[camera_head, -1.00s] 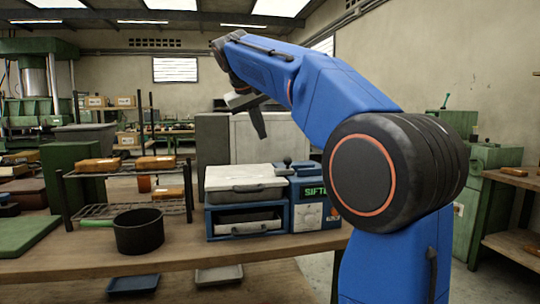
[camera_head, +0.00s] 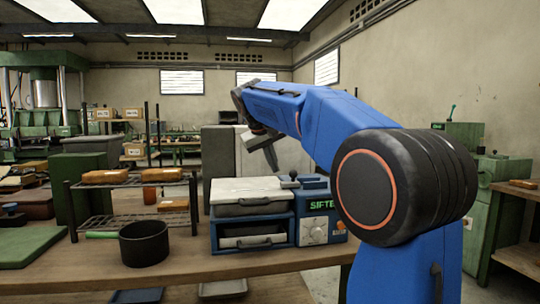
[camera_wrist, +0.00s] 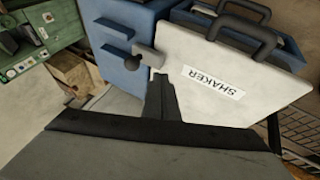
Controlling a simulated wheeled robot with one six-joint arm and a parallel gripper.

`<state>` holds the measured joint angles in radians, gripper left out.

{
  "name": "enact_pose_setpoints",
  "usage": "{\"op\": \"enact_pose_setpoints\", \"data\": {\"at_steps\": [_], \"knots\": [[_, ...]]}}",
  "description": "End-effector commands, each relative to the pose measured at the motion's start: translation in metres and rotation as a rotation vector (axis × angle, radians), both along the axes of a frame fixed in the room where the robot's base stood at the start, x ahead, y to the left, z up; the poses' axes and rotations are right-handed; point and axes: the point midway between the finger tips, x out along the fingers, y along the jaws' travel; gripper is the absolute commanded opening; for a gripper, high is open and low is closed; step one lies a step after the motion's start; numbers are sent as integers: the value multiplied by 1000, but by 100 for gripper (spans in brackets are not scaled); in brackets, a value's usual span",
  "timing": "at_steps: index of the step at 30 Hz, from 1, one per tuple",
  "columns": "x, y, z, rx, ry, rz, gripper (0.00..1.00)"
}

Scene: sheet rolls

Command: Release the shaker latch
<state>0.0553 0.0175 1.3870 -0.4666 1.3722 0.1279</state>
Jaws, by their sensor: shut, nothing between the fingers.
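The blue sifter machine (camera_head: 318,228) stands on the bench, with a pale lid (camera_head: 243,191) on its left part. In the wrist view the lid (camera_wrist: 222,85) carries a SHAKER label and a dark handle (camera_wrist: 242,35). A small grey latch (camera_wrist: 148,56) sits at the lid's edge beside the blue housing (camera_wrist: 125,28). A dark knob or lever top (camera_head: 290,181) shows at the same place in the head view. My gripper (camera_head: 273,158) is above the machine, shut and empty. Its dark fingertips (camera_wrist: 160,86) appear close below the latch; contact cannot be told.
A black pot (camera_head: 144,243) and a wire rack (camera_head: 130,222) with orange-brown blocks stand left of the machine. A green mat (camera_head: 30,245) lies at the far left. The bench front (camera_head: 190,262) is mostly clear.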

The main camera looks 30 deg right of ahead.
Motion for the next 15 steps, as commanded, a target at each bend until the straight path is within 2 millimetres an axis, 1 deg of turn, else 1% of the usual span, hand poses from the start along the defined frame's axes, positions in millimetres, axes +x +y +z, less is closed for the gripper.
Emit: {"op": "enact_pose_setpoints", "data": {"at_steps": [1,6,10,15], "knots": [[2,-5,-8,0,3,-3,0],[0,-27,-11,1,0,-4,0],[0,-37,-13,0,1,-2,0],[-1,-43,-14,0,0,-1,0]]}}
